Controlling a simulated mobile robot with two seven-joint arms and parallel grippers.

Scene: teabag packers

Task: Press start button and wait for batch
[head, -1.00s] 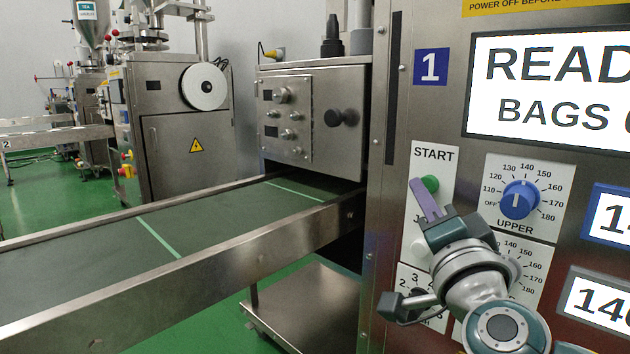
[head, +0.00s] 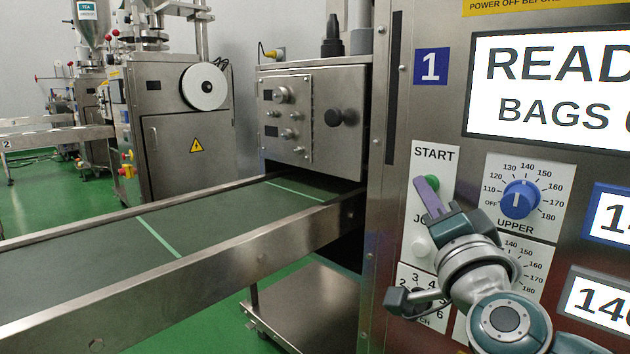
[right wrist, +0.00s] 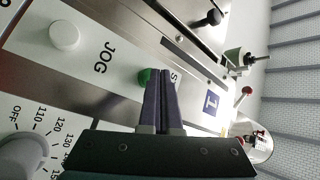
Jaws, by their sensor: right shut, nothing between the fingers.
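The green start button (head: 432,183) sits under the START label on the machine's front panel. My right gripper (head: 420,183) is shut and empty, its purple fingertips just in front of and beside the green button, hiding part of it. In the right wrist view the shut fingers (right wrist: 160,75) lie next to the green button (right wrist: 145,77) and overlap its edge. I cannot tell whether they touch it. The display (head: 555,85) reads "READ" and "BAGS", cut off at the right edge. My left gripper is not in view.
A white JOG button (head: 422,246) lies below the start button. A blue UPPER dial (head: 520,200) is to the right. An empty conveyor belt (head: 100,260) with green stripes runs out to the left. Another machine (head: 185,130) stands behind it.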

